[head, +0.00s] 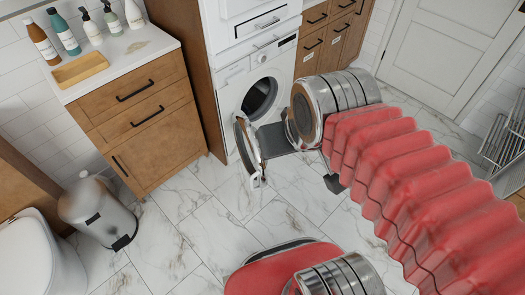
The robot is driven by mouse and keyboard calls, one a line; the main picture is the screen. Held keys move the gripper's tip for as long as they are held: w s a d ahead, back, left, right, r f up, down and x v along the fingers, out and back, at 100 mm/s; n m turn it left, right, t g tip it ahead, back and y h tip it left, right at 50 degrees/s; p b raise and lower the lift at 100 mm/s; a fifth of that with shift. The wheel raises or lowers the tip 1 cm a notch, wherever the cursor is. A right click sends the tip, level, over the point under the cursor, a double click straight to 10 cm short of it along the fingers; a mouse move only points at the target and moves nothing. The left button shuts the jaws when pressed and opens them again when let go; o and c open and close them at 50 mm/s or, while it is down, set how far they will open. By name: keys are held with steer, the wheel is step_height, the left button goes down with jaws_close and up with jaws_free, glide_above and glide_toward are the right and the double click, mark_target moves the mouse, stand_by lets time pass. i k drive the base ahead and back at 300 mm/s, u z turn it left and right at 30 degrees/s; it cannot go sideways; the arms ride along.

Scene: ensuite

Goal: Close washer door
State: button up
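The white washer (235,93) stands in the cabinet row at the back, with its dark round drum opening showing. Its round door (243,152) is swung open and stands out from the front toward me, seen nearly edge-on. My gripper (266,142) is in front of the washer, just right of the door. Its dark grey finger part reaches left to the door's side facing the drum opening. I cannot tell whether it touches the door. The fingertips are partly hidden, so their opening does not show.
A wooden cabinet (150,125) with a white top and several bottles stands left of the washer. A metal pedal bin (97,210) and a white toilet (38,262) are at the lower left. A metal rack (503,135) stands at the right. The marble floor (185,225) before the washer is clear.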

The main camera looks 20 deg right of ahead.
mark_target(258, 178)
steer(key=i, duration=1)
steer(key=u, duration=1.7)
steer(key=k, duration=0.8)
